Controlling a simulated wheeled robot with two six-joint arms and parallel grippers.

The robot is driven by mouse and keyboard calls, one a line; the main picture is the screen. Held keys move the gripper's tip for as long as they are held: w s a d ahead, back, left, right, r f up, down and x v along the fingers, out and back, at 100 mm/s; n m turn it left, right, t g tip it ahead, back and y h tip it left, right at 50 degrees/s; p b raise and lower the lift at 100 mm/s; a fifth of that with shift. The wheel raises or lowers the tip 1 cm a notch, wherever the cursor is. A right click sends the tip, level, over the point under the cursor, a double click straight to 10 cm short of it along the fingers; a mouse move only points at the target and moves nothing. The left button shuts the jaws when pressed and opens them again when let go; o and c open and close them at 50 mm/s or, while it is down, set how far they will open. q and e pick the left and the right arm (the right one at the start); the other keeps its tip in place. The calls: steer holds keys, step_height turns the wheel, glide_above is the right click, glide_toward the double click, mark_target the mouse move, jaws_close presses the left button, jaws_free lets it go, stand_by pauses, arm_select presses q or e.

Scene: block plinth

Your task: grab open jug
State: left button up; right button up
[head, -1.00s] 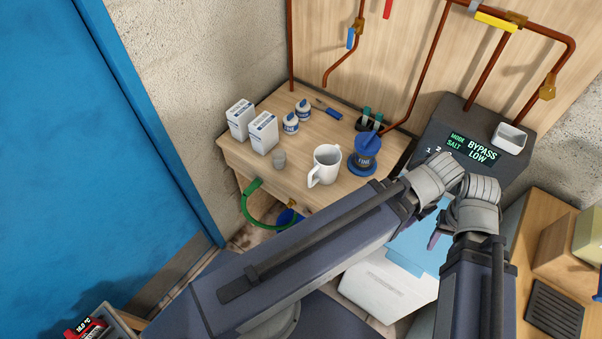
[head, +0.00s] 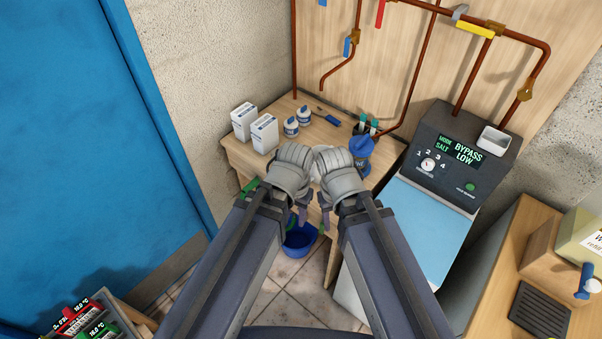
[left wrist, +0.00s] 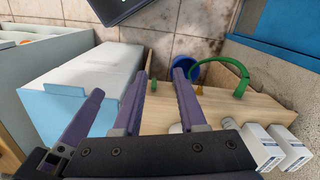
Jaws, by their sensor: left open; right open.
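The white jug is almost wholly hidden behind my grippers in the head view; only a pale sliver of it (head: 316,171) shows between them, above the wooden table (head: 238,157). My left gripper (head: 298,216) is open, in front of the table's front edge. My right gripper (head: 326,214) is open close beside it on the right. Neither visibly holds anything. In the left wrist view the purple fingers of my left gripper (left wrist: 160,78) stand apart; I cannot make out the jug there.
White cartons (head: 264,133), small white tubs (head: 291,127) and a blue-lidded container (head: 361,150) stand on the table. A blue bucket (head: 299,239) is below. The softener unit (head: 430,222) stands right, a blue door (head: 80,120) left. Pipes run along the back wall.

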arm_select(q)
steer(key=w+d+f+m+h+b, duration=0.3)
steer(key=w+f+h+b, duration=0.1)
steer(key=w+f+b, duration=0.15)
steer(key=m+t+h+b, duration=0.5)
steer(key=t+h+b, duration=0.25)
steer(key=b, duration=0.35)
glide_toward(317, 170)
step_height(317, 170, up, 3)
steer(key=w+d, duration=0.1)
steer(key=d, duration=0.2)
steer(key=shift+g+h, duration=0.45)
steer(key=shift+b+x, duration=1.15)
steer(key=shift+x, duration=2.85)
steer(key=shift+r, duration=0.25)
jaws_close()
steer(key=shift+s, duration=0.1)
